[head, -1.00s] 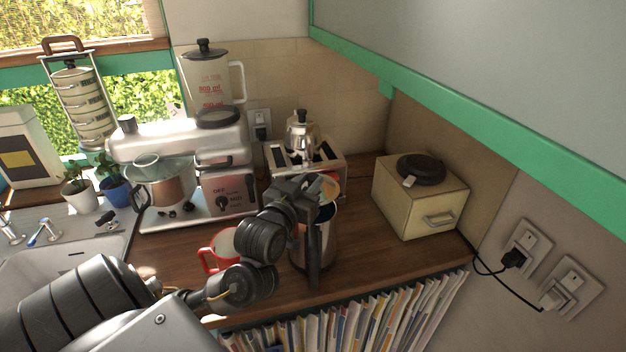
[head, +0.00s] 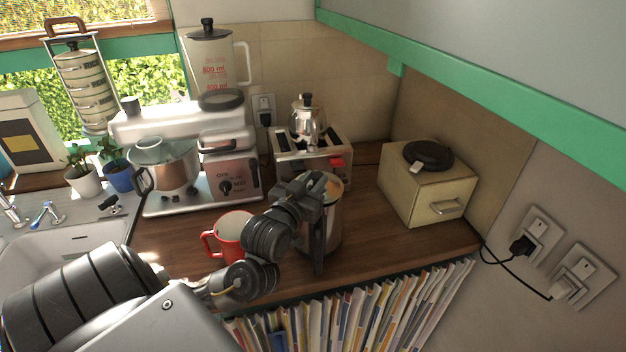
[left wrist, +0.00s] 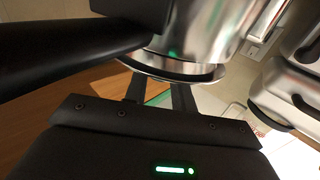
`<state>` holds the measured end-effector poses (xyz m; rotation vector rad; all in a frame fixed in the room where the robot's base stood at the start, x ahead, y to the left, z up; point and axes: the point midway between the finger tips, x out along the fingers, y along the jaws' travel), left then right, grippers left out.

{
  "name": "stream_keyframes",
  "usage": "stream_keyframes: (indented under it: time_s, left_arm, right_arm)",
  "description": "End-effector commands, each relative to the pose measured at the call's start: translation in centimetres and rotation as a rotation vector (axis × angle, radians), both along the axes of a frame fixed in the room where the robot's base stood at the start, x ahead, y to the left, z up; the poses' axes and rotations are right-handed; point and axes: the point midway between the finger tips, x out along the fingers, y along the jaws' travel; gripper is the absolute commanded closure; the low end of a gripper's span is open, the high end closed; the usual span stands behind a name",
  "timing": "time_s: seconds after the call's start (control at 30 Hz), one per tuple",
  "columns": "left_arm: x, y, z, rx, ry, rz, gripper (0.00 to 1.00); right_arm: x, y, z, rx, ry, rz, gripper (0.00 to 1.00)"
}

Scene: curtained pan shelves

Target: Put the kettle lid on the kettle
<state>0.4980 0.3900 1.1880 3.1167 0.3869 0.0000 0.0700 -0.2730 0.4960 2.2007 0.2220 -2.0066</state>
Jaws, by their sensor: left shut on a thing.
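The kettle (head: 328,225) is a tall shiny metal pot with a long black handle. It stands on the wooden counter, right of the red mug. My left gripper (head: 312,190) is over the kettle's top and is shut on the kettle lid (head: 333,184), a round metal disc mostly hidden by the fingers. In the left wrist view, the gripper fingers (left wrist: 160,92) reach the lid's rim (left wrist: 172,75), with the shiny kettle (left wrist: 220,30) right against it. The lid is at the kettle's mouth; I cannot tell whether it is fully seated. My right gripper is not in view.
A red mug (head: 232,228) stands close left of the kettle. A toaster (head: 290,172) with a moka pot (head: 307,118) is behind it. A cream box (head: 425,195) stands to the right, with bare counter between. Files (head: 345,310) fill the shelf below.

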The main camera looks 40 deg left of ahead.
Motion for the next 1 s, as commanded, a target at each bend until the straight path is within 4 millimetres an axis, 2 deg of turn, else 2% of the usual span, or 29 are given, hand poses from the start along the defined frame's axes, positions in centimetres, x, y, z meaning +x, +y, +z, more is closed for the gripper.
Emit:
stream_keyframes:
  time_s: [1.0]
  left_arm:
    - [-0.02,0.00,-0.94,0.000,0.000,0.000,0.99]
  right_arm:
    - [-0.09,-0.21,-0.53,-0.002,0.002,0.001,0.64]
